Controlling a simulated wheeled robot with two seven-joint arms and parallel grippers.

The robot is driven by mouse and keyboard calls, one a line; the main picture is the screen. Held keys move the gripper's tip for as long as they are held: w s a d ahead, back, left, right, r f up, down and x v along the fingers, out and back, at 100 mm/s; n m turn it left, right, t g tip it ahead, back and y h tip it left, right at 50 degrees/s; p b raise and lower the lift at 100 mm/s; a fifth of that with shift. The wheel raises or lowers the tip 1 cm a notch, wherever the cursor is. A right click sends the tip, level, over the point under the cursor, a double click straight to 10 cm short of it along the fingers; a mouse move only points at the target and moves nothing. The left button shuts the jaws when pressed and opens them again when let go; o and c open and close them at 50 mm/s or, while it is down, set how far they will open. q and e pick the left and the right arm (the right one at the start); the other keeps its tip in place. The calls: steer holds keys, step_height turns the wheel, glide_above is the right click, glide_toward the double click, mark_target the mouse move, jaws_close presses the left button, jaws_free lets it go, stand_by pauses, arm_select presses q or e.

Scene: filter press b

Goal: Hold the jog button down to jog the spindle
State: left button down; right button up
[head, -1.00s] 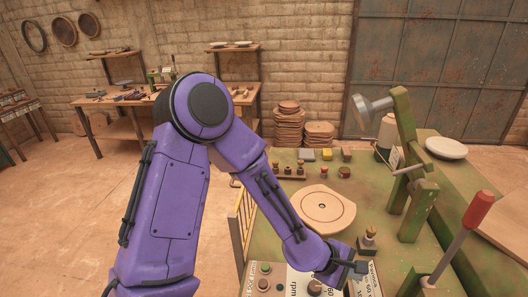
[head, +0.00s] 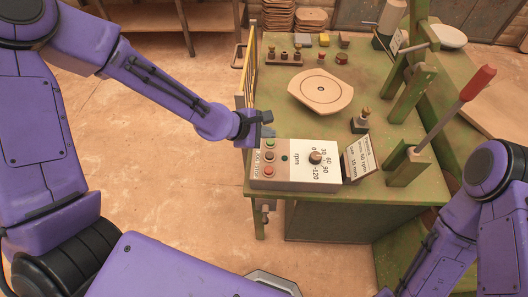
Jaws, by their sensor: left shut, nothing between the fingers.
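The white control box (head: 300,176) sits at the near left corner of the green bench. Its left end has a green button (head: 270,143), an orange-brown button (head: 269,157) and a red button (head: 267,172) in a row. Their labels are too small to read, so I cannot tell which is jog. My left gripper (head: 267,125) is shut and empty, just beyond the green button; contact cannot be told. The round plate (head: 320,91) with a centre hole lies flat on the bench behind the box. My right arm shows at the lower right, its gripper out of view.
A red-handled lever (head: 478,83) and green uprights stand further right. Small dark knobbed pieces (head: 298,53) stand at the back.

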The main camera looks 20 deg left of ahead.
arm_select(q)
steer(key=b, duration=0.6)
glide_above(267, 156)
steer(key=f, duration=0.5)
steer(key=shift+s+d+f, duration=0.1)
steer(key=shift+s, duration=0.2)
steer(key=f+b, duration=0.3)
steer(key=f, duration=0.1)
steer(key=shift+w, duration=0.35)
steer(key=shift+f, duration=0.1)
steer(key=shift+s, duration=0.15)
arm_select(e)
step_height(267, 156, down, 9)
arm_select(q)
steer(key=shift+f, duration=0.35)
